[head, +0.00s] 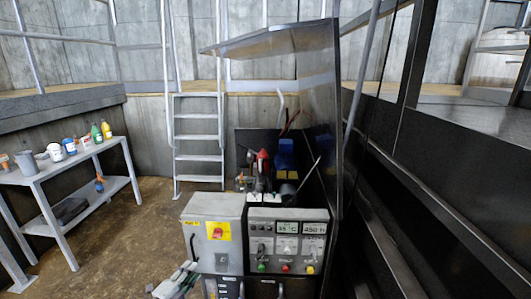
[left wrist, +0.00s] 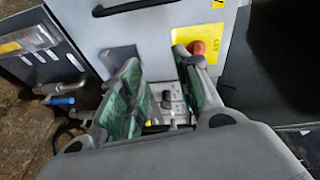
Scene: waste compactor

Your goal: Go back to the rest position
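My left gripper (head: 176,281) is low in the head view, in front of and left of the grey control cabinet (head: 212,262). In the left wrist view its two green-padded fingers (left wrist: 160,88) stand apart, with nothing held between them. Past the fingers are a grey panel with black switches (left wrist: 170,106) and a red knob (left wrist: 197,48) on a yellow plate. The red knob also shows on the cabinet in the head view (head: 217,233). My right gripper is in neither view.
A control panel (head: 287,254) with displays and buttons stands right of the cabinet. Behind it is an open bin (head: 240,150) holding waste, beside a tall dark panel (head: 322,110). A grey table (head: 52,170) with bottles stands left. A ladder (head: 198,137) is behind. Floor between is clear.

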